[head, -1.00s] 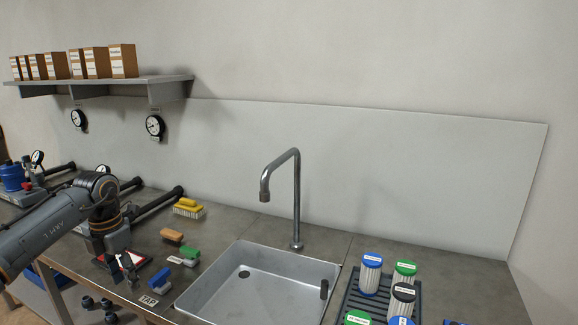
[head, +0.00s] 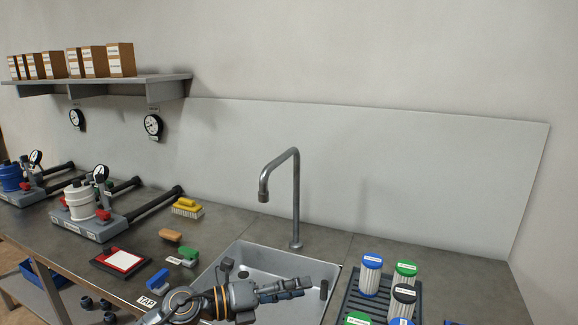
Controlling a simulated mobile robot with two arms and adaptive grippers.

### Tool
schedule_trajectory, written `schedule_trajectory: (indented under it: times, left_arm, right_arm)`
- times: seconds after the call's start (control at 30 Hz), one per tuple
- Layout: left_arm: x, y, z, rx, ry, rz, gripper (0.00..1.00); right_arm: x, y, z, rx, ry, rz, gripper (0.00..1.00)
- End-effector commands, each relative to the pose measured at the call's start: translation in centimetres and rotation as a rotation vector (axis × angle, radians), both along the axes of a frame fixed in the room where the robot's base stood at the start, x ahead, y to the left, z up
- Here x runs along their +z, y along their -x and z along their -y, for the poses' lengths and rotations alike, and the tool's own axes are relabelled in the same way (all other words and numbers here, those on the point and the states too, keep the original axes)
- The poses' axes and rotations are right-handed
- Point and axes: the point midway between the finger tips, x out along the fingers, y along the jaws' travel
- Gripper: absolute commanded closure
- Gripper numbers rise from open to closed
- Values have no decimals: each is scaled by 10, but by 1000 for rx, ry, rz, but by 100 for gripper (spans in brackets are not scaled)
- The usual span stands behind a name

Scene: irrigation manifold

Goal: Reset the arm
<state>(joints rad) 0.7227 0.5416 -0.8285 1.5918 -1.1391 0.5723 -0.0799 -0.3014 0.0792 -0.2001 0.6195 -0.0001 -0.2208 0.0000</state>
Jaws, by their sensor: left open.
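My left arm comes in from the bottom of the head view, low over the sink. Its gripper (head: 285,290) points to the right above the sink basin, with nothing seen between its fingers. The fingers show almost side-on. My right gripper is not in view.
The steel sink (head: 262,255) has a tall tap (head: 297,200) behind it. A dark rack (head: 343,310) with several filter cartridges stands at right. Brushes, including a yellow one (head: 187,207), a red-framed card (head: 122,261) and a white-canister manifold (head: 80,201) stand at left. A shelf (head: 110,84) juts out above.

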Motion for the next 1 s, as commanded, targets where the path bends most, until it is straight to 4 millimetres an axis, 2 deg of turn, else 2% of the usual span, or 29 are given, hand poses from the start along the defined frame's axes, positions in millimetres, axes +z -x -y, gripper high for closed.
schedule_trajectory:
  times: [0.03,0.1,0.17,0.23,0.27,0.37,0.47,0.57,0.6,0.7,0.83,1.0]
  left_arm:
    - [11,6,7,67,152,-56,58]
    - [28,6,1,184,349,-143,58]
    - [34,4,-13,297,504,-233,58]
    - [32,2,-37,440,671,-354,58]
    - [28,2,-49,504,735,-410,58]
    - [-1,7,-93,734,924,-614,58]
    - [-49,28,-137,977,1066,-840,58]
    - [-104,68,-173,1224,1156,-1075,58]
    - [-124,88,-184,1315,1176,-1166,58]
    - [-164,137,-201,1509,1192,-1356,58]
    - [-196,192,-211,1688,1173,-1538,58]
    - [-218,252,-216,1859,1124,-1714,58]
  right_arm:
    - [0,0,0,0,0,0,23]
    - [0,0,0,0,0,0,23]
    - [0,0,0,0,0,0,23]
    - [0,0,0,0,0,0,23]
    - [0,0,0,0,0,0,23]
    - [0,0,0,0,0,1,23]
    - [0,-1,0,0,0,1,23]
    - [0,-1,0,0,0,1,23]
    - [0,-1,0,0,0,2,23]
    - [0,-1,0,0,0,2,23]
    - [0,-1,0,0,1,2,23]
    - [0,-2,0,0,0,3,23]
